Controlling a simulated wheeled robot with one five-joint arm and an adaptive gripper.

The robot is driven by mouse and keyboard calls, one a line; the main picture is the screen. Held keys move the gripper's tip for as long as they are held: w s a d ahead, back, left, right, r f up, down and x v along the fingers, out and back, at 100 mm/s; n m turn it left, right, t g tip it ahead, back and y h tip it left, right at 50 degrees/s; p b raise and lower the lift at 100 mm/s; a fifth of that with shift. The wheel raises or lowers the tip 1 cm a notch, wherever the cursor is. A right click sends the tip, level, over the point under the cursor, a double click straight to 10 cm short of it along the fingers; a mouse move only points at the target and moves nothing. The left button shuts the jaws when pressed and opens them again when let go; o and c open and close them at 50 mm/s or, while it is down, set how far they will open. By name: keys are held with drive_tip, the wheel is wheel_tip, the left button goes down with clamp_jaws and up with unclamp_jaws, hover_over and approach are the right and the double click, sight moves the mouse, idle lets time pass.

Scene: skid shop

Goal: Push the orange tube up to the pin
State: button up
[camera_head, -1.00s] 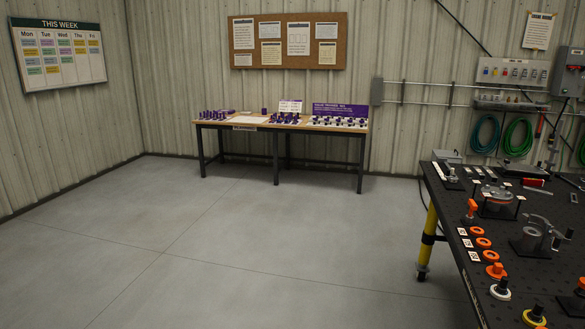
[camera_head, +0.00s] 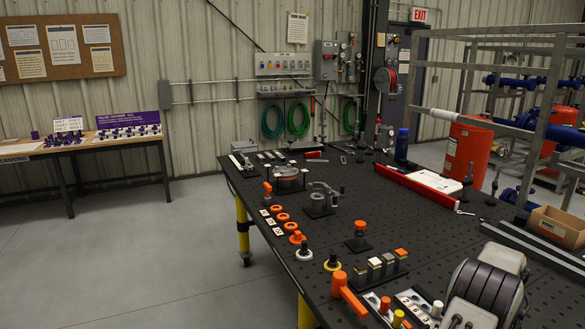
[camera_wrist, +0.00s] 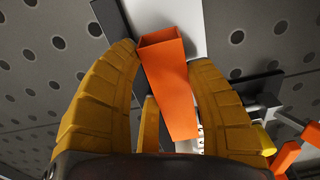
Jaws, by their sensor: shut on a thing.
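In the wrist view, my gripper (camera_wrist: 168,68) has its ribbed yellow fingers around an orange tube (camera_wrist: 172,85). The tube is square-sided, with an open end toward the top of the picture. It narrows toward the bottom, where it hides part of a white piece. I cannot tell whether it touches the surface behind it. I cannot pick out the pin in either view. I cannot match the held tube to any orange part in the head view.
The black perforated bench (camera_head: 345,240) carries orange rings (camera_head: 280,217), an orange-handled piece (camera_head: 345,290), a clamp (camera_head: 322,197) and a red channel (camera_head: 415,187). A cardboard box (camera_head: 556,229) stands at right. Floor left of the bench is clear.

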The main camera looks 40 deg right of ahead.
drive_tip(key=shift+w+d+r+p, duration=0.1)
drive_tip(key=shift+w+d+p, duration=0.1)
drive_tip(key=shift+w+p, duration=0.25)
drive_tip(key=shift+w+d+r+p, duration=0.1)
drive_tip(key=shift+w+d+p, duration=0.1)
drive_tip(key=shift+w, duration=0.35)
idle(0.3)
drive_tip(key=o, duration=1.3)
drive_tip(key=shift+f, duration=0.15)
drive_tip(key=shift+o, duration=0.2)
drive_tip(key=shift+r+p, duration=2.85)
drive_tip(key=shift+r, duration=0.7)
